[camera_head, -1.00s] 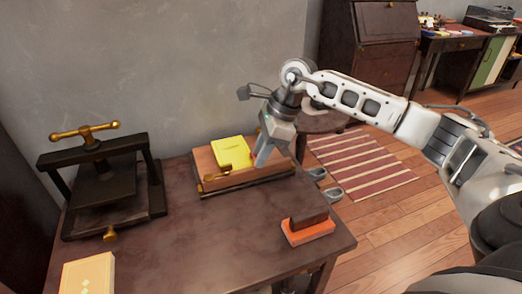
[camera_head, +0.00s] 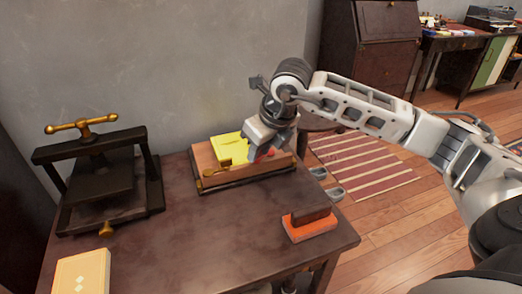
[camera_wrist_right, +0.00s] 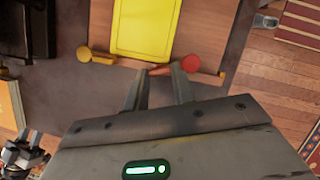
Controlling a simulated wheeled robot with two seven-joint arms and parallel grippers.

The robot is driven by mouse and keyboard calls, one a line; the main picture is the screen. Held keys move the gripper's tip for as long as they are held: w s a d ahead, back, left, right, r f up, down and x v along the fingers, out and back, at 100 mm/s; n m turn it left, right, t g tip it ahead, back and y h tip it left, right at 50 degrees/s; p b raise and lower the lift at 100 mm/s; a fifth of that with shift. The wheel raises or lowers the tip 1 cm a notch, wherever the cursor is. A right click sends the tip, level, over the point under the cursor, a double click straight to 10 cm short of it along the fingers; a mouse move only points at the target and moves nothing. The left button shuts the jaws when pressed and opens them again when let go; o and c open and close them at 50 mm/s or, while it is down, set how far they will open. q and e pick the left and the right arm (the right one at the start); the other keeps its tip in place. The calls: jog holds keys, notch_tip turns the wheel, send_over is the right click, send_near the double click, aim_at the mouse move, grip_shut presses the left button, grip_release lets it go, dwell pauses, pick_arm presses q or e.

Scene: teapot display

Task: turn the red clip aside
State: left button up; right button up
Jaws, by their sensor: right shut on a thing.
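The red clip (camera_wrist_right: 190,63) is at the right end of the front edge of a wooden board (camera_wrist_right: 207,25), which bears a yellow book (camera_wrist_right: 143,27). In the head view a bit of its red shows beside my right gripper (camera_head: 257,155). In the right wrist view my right gripper (camera_wrist_right: 160,71) is shut on the clip's narrow arm, which points left from its round red end. A brass clip (camera_wrist_right: 84,54) is at the board's left end, apart from the gripper. Part of my left arm seems to show at the lower left there; its jaws are unclear.
A dark press with a brass handle (camera_head: 82,124) stands at the left of the table (camera_head: 185,235). A tan book (camera_head: 82,273) lies at the front left. An orange block (camera_head: 310,231) with a dark top lies at the right. The middle of the table is clear.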

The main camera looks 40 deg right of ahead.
jog(key=shift+a+m+h+b, duration=0.15)
jog(key=shift+m+h+b, duration=0.3)
jog(key=shift+m, duration=0.75)
jog(key=shift+m+h, duration=0.45)
jog(key=shift+m, duration=0.55)
jog(key=shift+r+m, duration=0.1)
jog(key=shift+m, duration=0.2)
jog(key=o, duration=1)
